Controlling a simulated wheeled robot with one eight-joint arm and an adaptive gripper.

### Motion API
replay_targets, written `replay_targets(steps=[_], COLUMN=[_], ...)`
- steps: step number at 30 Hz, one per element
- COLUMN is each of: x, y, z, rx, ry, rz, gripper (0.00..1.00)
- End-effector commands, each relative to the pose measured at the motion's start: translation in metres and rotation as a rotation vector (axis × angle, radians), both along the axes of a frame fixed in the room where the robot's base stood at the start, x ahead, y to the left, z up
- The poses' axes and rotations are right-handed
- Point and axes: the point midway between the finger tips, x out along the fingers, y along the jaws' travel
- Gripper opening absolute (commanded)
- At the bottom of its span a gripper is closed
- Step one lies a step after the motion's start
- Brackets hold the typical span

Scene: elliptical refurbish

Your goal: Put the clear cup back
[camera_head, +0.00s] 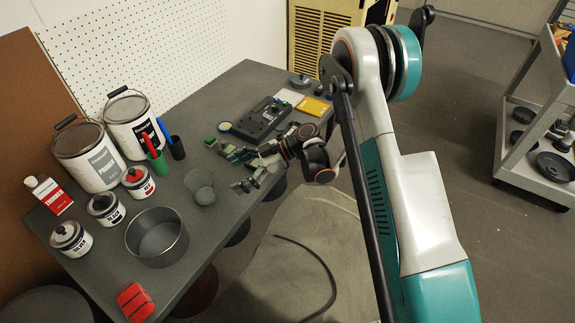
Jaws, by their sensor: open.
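The clear cup (200,187) stands on the grey workbench (222,214) near its middle, left of my gripper. It looks see-through and grey, wider at the top left. My gripper (230,168) is open over the bench near its right edge. Its two fingers point left, toward the cup, with a gap between fingertips and cup. Nothing shows between the fingers.
A round grey pan (157,238) and a red block (135,301) are near the front. Paint cans (88,156) and smaller tins stand at left, beside red, green and black items. A black device (262,120) lies behind my gripper. A cart (537,155) is right.

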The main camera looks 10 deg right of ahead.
Motion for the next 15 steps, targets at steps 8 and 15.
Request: replay_targets(steps=[8, 15], x=[0.004, 0.001], y=[-0.007, -0.033], z=[0.027, 0.089], rx=[-0.063, -0.218], ry=[0.054, 0.19], rz=[-0.064, -0.257], gripper=[0.85, 0.85])
